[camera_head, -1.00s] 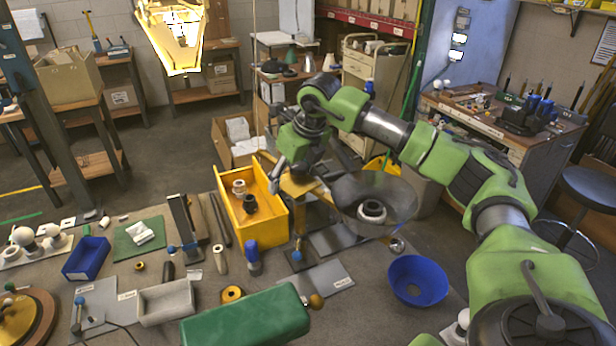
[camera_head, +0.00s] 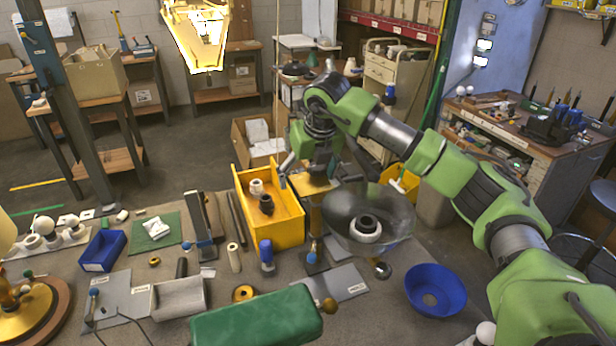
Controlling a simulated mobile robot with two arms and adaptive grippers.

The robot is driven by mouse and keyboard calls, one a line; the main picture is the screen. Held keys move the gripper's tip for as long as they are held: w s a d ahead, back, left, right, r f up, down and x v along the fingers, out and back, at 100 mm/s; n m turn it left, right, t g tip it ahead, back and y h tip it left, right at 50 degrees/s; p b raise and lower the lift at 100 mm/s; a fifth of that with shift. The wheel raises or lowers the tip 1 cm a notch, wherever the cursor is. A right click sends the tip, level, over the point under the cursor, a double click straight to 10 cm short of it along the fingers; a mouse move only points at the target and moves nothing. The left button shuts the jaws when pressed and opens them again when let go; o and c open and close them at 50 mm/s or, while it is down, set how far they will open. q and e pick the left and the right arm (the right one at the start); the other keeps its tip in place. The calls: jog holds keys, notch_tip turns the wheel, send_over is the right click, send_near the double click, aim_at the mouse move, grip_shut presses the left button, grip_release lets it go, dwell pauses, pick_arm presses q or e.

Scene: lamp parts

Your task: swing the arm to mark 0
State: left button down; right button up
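A brass-coloured arm piece (camera_head: 312,186) sits on an upright post by the yellow bin, above a grey plate (camera_head: 345,284) on the bench. A clear shade (camera_head: 397,214), with a white and black ring (camera_head: 366,228) in it, is beside the post on its right. My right gripper (camera_head: 308,178) points down over the brass piece, its fingers spread on either side of it. Whether they touch it cannot be told. No mark 0 can be read in this view. My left gripper is not in view.
The yellow bin (camera_head: 290,232) stands close left of the post. A blue bowl (camera_head: 436,290) is at the right, and a green padded block (camera_head: 255,318) lies in front. A blue tray (camera_head: 102,251) and a brass lamp base (camera_head: 30,312) are at the left.

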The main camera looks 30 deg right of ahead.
aim_at(315, 187)
jog(key=shift+r, duration=0.1)
jog(key=v, duration=1.1)
jog(key=shift+r, duration=0.4)
jog(key=shift+s, duration=0.15)
